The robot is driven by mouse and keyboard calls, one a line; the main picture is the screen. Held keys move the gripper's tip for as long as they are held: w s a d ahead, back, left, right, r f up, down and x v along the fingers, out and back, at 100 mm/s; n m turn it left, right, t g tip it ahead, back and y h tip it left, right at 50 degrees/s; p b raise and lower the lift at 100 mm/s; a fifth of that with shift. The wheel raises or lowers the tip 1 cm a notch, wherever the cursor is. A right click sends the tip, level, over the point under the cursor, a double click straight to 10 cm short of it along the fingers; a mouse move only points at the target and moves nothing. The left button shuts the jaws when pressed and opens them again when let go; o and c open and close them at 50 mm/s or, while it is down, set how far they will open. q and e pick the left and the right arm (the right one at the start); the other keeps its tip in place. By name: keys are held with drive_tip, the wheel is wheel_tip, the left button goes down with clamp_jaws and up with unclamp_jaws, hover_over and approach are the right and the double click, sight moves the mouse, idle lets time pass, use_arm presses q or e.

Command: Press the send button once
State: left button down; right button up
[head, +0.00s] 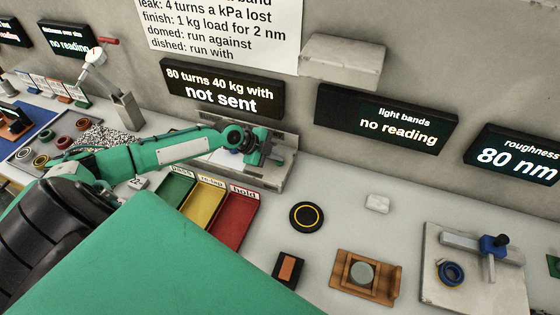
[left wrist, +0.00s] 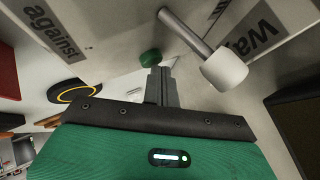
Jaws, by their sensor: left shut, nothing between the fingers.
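My left gripper (head: 272,158) is shut and empty at the grey console (head: 278,178) below the wall displays. In the left wrist view its closed fingers (left wrist: 161,72) point at a round green button (left wrist: 150,57), which appears just past the tips. I cannot tell whether they touch it, and no label on it is readable. My arm and gripper hide most of the console in the head view. The display (head: 223,90) above reads "80 turns 40 kg with" and "not sent". My right gripper is not in view.
Green, yellow and red trays (head: 236,220) lie before the console. A yellow-ringed black disc (head: 306,217) lies to the right.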

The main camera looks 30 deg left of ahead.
sight(276, 162)
use_arm(q)
drive_tip(key=shift+f, duration=0.25)
drive_tip(key=shift+r, duration=0.1)
idle(0.3)
drive_tip(key=shift+r, duration=0.9)
drive_tip(key=shift+p, duration=0.3)
drive_tip(key=shift+r+p, duration=1.35)
drive_tip(key=shift+r, duration=1.2)
drive_tip(key=shift+f, duration=0.15)
